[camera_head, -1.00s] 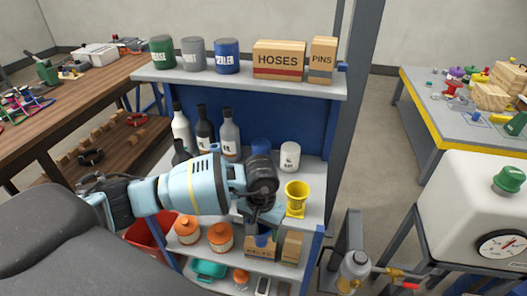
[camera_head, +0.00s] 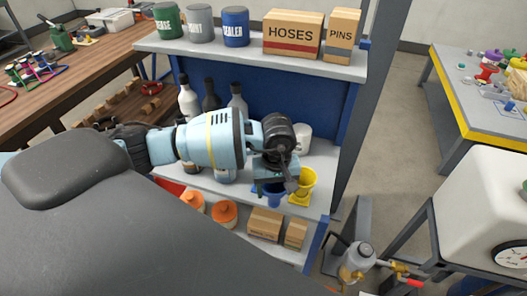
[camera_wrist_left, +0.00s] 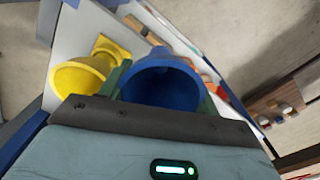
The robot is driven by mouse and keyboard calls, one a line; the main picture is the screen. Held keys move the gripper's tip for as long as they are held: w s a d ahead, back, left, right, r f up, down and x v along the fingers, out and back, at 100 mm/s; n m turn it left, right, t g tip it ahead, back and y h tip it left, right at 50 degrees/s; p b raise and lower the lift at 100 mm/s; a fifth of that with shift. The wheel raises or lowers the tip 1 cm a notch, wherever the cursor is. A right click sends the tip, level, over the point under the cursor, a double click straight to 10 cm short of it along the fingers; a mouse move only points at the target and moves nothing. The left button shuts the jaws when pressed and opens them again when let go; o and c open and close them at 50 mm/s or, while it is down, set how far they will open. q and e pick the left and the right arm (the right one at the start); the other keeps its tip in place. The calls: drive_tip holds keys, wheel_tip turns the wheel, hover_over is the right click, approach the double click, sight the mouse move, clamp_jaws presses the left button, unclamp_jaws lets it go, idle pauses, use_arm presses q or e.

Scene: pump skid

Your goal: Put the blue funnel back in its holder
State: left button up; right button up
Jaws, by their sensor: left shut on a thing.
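The blue funnel (camera_head: 273,196) is held in my left gripper (camera_head: 275,182), at the front of the shelf rack's middle shelf. In the left wrist view the blue funnel (camera_wrist_left: 160,84) shows its wide mouth, with green fingers on both sides of it. A yellow funnel-shaped piece with a square base (camera_head: 303,184) stands on the shelf just right of the blue funnel; it also shows in the left wrist view (camera_wrist_left: 82,74). I cannot tell whether the yellow piece is the holder. The blue funnel's lower end is mostly hidden in both views. My right gripper is not in view.
The middle shelf (camera_head: 322,160) also bears several bottles (camera_head: 188,97) and a white jar (camera_head: 303,138) behind my arm. Orange-lidded jars (camera_head: 224,213) and cardboard boxes (camera_head: 265,223) are below. A post (camera_head: 372,90) borders the rack's right side.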

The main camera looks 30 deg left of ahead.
use_arm(q)
drive_tip(key=n, duration=0.3)
drive_tip(key=a+n, duration=0.1)
drive_tip(key=shift+w+r, duration=0.35)
drive_tip(key=shift+w, duration=0.05)
drive_tip(key=n, duration=0.4)
drive_tip(key=shift+w+a+r+n, duration=0.4)
drive_tip(key=w+a+r+n, duration=0.1)
drive_tip(key=a+r+n, duration=0.1)
drive_tip(key=n, duration=1)
drive_tip(key=w+a+r+n+b, duration=0.1)
drive_tip(key=w+a+r+n, duration=0.1)
drive_tip(key=n, duration=1)
drive_tip(key=shift+a+r, duration=0.15)
drive_tip(key=shift+a, duration=0.35)
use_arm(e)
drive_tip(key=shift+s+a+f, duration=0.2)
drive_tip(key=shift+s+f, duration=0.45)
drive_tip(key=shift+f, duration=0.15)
use_arm(q)
drive_tip(key=shift+w, duration=0.1)
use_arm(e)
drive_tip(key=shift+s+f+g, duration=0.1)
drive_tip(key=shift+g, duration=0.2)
